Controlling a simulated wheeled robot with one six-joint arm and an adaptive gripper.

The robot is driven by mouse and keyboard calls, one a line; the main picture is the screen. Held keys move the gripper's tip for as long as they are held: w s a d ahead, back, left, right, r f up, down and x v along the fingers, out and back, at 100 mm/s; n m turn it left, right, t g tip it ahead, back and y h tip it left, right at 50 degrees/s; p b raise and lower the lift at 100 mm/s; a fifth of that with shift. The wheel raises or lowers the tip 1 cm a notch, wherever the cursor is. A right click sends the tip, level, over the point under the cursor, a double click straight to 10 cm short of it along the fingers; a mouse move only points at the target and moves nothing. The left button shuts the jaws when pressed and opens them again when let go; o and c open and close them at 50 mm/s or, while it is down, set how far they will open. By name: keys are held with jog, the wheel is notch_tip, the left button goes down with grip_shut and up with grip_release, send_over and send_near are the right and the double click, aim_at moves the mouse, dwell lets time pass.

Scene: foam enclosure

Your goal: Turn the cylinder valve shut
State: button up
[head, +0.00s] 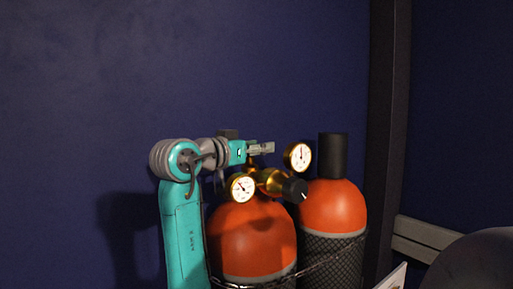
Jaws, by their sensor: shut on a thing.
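The orange gas cylinder (252,238) stands upright at the lower middle of the head view. A brass valve and regulator (270,181) sit on its top, with two round white gauges, a left one (241,188) and an upper right one (298,156), and a black knob (294,190). My gripper (264,148) is at the top of the valve, above the regulator. Its grey fingers are shut on the cylinder valve's top, which they and my wrist mostly hide. I cannot make out the handwheel or how far it is turned.
A second orange cylinder (335,206) with a black cap (333,155) stands close to the right. A chain (322,261) runs across both cylinders. Behind is a dark blue wall (200,70) with a dark post (387,120). A grey rail (428,236) is at right.

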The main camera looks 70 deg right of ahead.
jog(key=m+g+y, duration=0.1)
jog(key=g, duration=0.1)
jog(key=m+g+y, duration=0.1)
jog(key=m+g, duration=0.1)
jog(key=m+g+y, duration=0.1)
jog(key=g, duration=0.1)
jog(key=shift+s+a, duration=0.25)
jog(key=shift+s, duration=0.05)
jog(key=shift+s+a+m+g+y, duration=0.15)
jog(key=shift+a+m+g+y, duration=0.05)
jog(key=shift+m+g+y, duration=0.9)
jog(key=shift+s+a+m+g+y, duration=0.15)
jog(key=shift+m+g+y, duration=0.8)
jog(key=shift+y, duration=0.25)
jog(key=o, duration=1)
notch_tip(320, 180, up, 10)
jog(key=shift+r, duration=0.1)
jog(key=shift+w, duration=0.1)
